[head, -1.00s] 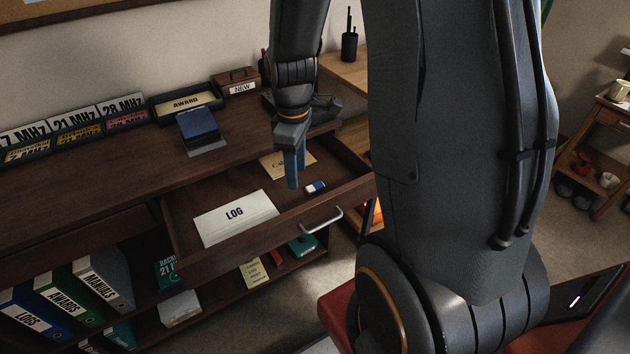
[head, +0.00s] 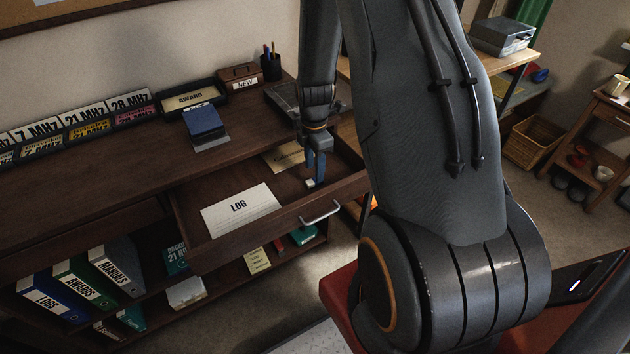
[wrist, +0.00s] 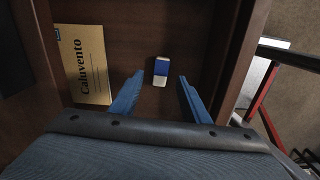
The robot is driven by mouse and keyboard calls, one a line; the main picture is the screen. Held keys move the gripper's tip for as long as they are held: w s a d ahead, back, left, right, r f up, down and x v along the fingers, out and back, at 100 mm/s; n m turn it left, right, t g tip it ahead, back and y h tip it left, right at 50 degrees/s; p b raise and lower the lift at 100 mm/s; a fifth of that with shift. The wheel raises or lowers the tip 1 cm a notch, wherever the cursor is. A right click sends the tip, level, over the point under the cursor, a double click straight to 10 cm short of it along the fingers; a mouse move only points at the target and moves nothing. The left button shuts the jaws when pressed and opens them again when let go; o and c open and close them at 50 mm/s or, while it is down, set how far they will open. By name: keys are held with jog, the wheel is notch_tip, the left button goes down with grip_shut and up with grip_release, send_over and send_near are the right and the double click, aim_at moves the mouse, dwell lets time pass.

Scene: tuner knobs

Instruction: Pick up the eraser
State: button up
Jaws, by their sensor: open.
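The eraser (wrist: 160,71) is a small block, part blue and part white, lying flat in the open drawer. In the wrist view it lies beyond and between the two blue fingers of my gripper (wrist: 158,88), with a gap on each side. In the head view my gripper (head: 315,180) points down into the drawer right at the eraser (head: 310,184), and the fingers hide part of it. My gripper is open and holds nothing.
The drawer (head: 262,238) also holds a white LOG book (head: 240,209) at left and a tan Caluvento packet (wrist: 88,64). Drawer walls stand close to the gripper's right. A metal handle (head: 321,213) is on its front.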

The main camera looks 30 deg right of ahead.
aim_at(314, 182)
jog(key=shift+f+p, duration=0.6)
jog(key=shift+f, duration=1.35)
grip_shut()
